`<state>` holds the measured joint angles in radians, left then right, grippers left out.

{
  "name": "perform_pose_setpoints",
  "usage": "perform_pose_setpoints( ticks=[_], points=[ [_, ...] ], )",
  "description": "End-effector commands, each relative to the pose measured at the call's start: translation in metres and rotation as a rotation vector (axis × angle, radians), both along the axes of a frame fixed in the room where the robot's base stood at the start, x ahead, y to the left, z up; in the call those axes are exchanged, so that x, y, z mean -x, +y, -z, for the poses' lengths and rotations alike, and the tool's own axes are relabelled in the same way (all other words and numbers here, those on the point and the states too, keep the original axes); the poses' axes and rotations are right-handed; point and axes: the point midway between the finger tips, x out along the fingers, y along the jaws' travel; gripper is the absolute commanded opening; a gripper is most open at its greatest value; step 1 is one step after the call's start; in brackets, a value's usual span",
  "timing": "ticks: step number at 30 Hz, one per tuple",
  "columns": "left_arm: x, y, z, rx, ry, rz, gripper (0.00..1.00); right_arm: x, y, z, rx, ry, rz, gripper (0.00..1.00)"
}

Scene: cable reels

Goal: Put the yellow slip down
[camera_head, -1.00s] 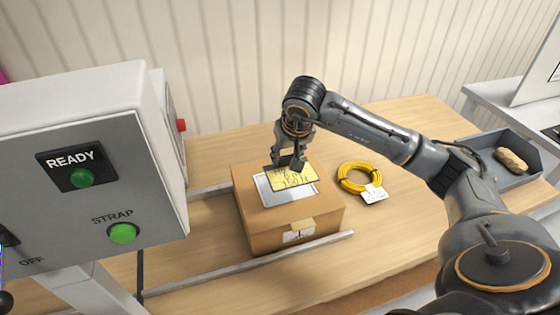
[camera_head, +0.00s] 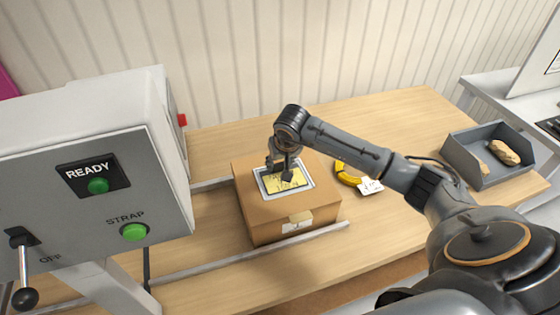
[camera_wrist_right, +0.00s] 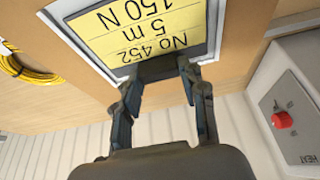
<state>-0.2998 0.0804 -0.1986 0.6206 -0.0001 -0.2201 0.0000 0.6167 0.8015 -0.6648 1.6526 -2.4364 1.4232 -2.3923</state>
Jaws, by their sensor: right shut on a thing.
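The yellow slip (camera_head: 286,179) is over the white-bordered grey patch (camera_head: 263,193) on top of the cardboard box (camera_head: 256,212). In the right wrist view the slip (camera_wrist_right: 135,28) shows black writing, "No 452", "5 m" and "150 N". My right gripper (camera_head: 287,177) is shut on the slip's edge; in the right wrist view its fingertips (camera_wrist_right: 187,66) meet that edge. The slip lies nearly flat, inside the patch's border as seen. I cannot tell whether it touches the patch. My left gripper is not in view.
A yellow cable coil (camera_head: 347,174) with a white tag (camera_head: 370,186) lies right of the box, partly behind my arm. A machine panel (camera_head: 150,195) with READY and STRAP green buttons stands left. A grey bin (camera_head: 478,170) is at the right. Metal rails (camera_head: 270,243) run beside the box.

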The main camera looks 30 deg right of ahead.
Motion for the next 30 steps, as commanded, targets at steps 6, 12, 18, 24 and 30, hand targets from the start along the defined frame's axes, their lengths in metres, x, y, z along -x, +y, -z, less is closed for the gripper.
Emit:
perform_pose_setpoints(
  ticks=[6,12,18,24,30],
  points=[
    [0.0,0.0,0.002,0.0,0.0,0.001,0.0,0.0,0.0,0.002,0.0,0.0,0.0,0.64],
    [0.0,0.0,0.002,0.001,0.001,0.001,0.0,0.0,0.0,0.002,0.0,0.0,0.0,0.64],
    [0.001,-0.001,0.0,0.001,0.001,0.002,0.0,0.001,0.0,-0.005,0.001,-0.002,-0.001,0.64],
    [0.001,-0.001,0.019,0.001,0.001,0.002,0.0,0.014,0.002,-0.037,0.004,-0.007,-0.001,0.64],
    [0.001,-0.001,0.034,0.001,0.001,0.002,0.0,0.03,0.007,-0.077,0.002,-0.007,-0.001,0.64]
  ],
)
